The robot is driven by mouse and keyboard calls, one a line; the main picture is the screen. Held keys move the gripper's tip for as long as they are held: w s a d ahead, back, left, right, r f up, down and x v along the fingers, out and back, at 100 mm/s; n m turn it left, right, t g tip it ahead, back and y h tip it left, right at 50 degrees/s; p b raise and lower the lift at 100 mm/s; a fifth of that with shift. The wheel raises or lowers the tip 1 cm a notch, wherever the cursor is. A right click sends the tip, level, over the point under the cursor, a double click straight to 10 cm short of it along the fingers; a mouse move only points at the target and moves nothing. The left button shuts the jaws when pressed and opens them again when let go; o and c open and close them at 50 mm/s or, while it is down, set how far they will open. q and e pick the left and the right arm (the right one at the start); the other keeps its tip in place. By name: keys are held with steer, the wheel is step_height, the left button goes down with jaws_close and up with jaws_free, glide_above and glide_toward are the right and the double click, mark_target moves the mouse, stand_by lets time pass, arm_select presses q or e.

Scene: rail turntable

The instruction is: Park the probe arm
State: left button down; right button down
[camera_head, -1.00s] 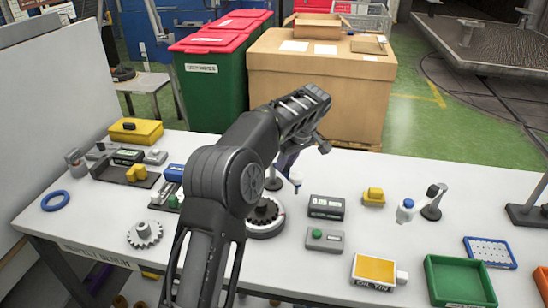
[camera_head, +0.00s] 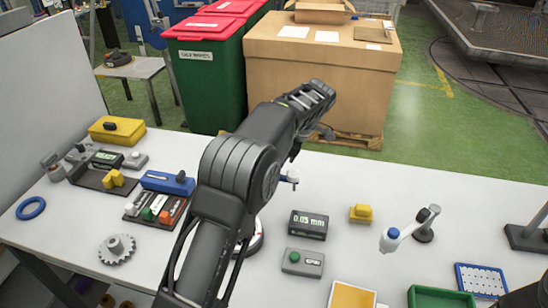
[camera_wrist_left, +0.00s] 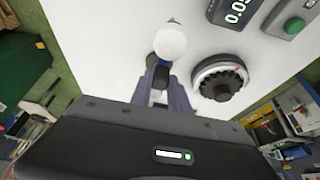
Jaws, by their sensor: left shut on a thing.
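My left gripper (camera_wrist_left: 162,72) is shut on the probe arm, whose rounded white end (camera_wrist_left: 170,42) with a small blue tip shows just beyond the fingers in the wrist view. In the head view my own arm hides most of the gripper; a white part of the probe arm (camera_head: 290,177) shows beside it. The turntable (camera_wrist_left: 222,80) is a dark, toothed round piece on a white ring, to the right of the fingers and apart from them. My right gripper is not in view.
A readout box (camera_head: 308,224) showing 0.05 mm and a green-button box (camera_head: 302,262) stand right of the arm. A yellow block (camera_head: 361,213) and a post with a white, blue-knobbed lever (camera_head: 392,236) stand further right. A gear (camera_head: 117,249) and a blue box (camera_head: 167,181) lie left.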

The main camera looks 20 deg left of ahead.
arm_select(q)
steer(key=shift+w, duration=0.1)
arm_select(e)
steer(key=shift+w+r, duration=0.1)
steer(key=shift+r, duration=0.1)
arm_select(q)
steer(key=c, duration=1.2)
jaws_free()
steer(key=shift+c, duration=0.2)
steer(key=shift+a+r, duration=0.1)
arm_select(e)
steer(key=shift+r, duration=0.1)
